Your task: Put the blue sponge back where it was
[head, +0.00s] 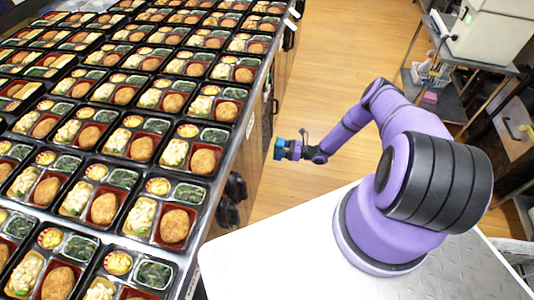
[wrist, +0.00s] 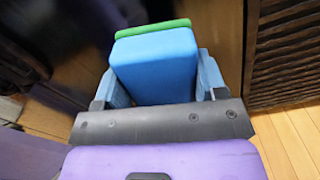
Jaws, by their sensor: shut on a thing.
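The blue sponge (wrist: 155,62) has a green layer along its far edge and fills the middle of the wrist view. My gripper (wrist: 160,80) is shut on it, with a light blue finger on each side. In the head view my gripper (head: 280,149) is held out to the left over the floor, beside the long tray-covered table. The sponge cannot be told clearly from the blue fingers there. No marked spot for the sponge can be made out.
A steel table (head: 247,88) holds many rows of bento trays at left. Wooden floor (head: 322,60) lies open beyond my arm. A shelf cart (head: 465,68) stands at back right, with a small pink item (head: 429,98) on its lower shelf. A dark slatted surface (wrist: 285,50) is close at right.

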